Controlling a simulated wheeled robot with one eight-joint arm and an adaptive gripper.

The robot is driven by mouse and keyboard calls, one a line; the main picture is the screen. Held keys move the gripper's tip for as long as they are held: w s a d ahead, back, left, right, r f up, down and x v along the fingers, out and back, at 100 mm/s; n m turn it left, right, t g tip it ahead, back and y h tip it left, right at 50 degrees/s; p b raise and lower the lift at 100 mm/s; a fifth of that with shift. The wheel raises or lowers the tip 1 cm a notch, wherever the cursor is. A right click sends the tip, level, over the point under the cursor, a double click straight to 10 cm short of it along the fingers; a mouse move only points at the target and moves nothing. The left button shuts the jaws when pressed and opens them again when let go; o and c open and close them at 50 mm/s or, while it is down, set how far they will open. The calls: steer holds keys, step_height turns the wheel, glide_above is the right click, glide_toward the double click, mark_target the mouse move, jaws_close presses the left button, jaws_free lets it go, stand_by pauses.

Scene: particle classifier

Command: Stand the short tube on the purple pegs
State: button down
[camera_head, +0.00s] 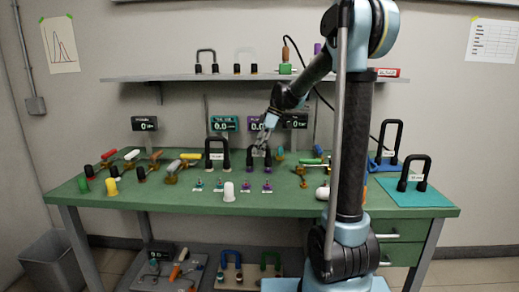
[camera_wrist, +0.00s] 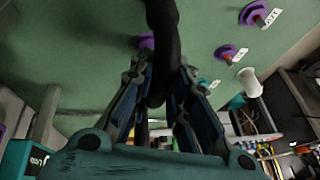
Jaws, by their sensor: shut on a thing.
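The short tube (camera_head: 250,158) is a black inverted U with a white label, at the middle of the green table. My gripper (camera_head: 265,143) is above it, its fingers shut on the top of the arch. In the wrist view the black tube (camera_wrist: 163,38) runs between the two fingers. The tube's legs point down, and purple pegs (camera_head: 249,169) show at their lower ends in the head view. A purple piece (camera_wrist: 146,41) shows partly behind the tube in the wrist view. I cannot tell whether the legs are fully seated.
A taller black U tube (camera_head: 207,153) stands close at left. Small teal (camera_head: 198,184) and purple (camera_head: 267,187) fittings and a white cap (camera_head: 229,191) lie in front. Coloured-handled valves (camera_head: 188,157) crowd the left.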

steer(key=shift+f, duration=0.8)
steer(key=c, duration=1.4)
jaws_free()
steer(key=shift+c, duration=0.2)
steer(key=shift+r, duration=0.1)
steer(key=v, duration=1.1)
steer(key=shift+d+r, duration=0.15)
steer(key=shift+r, duration=0.2)
